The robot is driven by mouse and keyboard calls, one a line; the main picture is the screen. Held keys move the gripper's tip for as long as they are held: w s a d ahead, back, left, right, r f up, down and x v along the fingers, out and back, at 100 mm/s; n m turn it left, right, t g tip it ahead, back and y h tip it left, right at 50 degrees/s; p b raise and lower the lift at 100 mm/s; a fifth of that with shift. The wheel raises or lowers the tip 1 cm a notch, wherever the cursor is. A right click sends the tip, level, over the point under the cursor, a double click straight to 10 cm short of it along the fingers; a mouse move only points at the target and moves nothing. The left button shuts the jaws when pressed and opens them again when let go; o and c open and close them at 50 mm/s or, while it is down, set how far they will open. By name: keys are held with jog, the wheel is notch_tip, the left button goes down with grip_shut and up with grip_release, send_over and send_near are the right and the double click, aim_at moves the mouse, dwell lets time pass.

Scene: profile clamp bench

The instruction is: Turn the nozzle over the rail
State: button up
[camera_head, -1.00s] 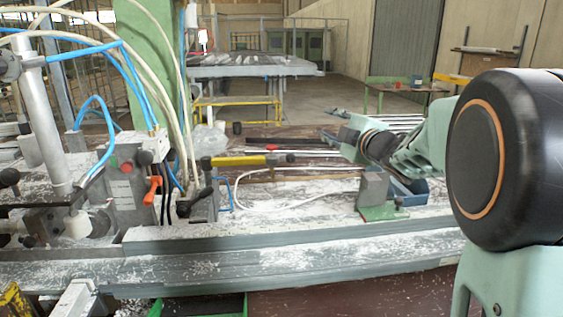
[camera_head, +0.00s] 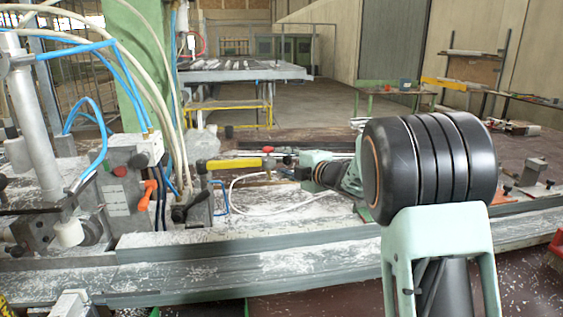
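A grey rail (camera_head: 200,279), dusted with white shavings, runs across the front of the bench. A yellow bar (camera_head: 236,164) with a red tip stands above the bench beside a black lever (camera_head: 190,206); it may be the nozzle, but I cannot tell for certain. My gripper (camera_head: 303,172) is at the far end of my arm, to the right of the yellow bar and apart from it in the picture. My gripper is small and seen from the side; its fingers and anything between them cannot be made out. My arm hides the bench behind it.
A clamp block (camera_head: 118,198) with an orange handle (camera_head: 147,191), blue hoses and pale cables crowds the left. A white hose (camera_head: 250,207) lies looped on the bench. A grey block (camera_head: 534,171) stands at the right. A metal table (camera_head: 240,72) is farther back.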

jog(key=shift+x, duration=0.75)
jog(key=shift+c, duration=0.5)
grip_shut()
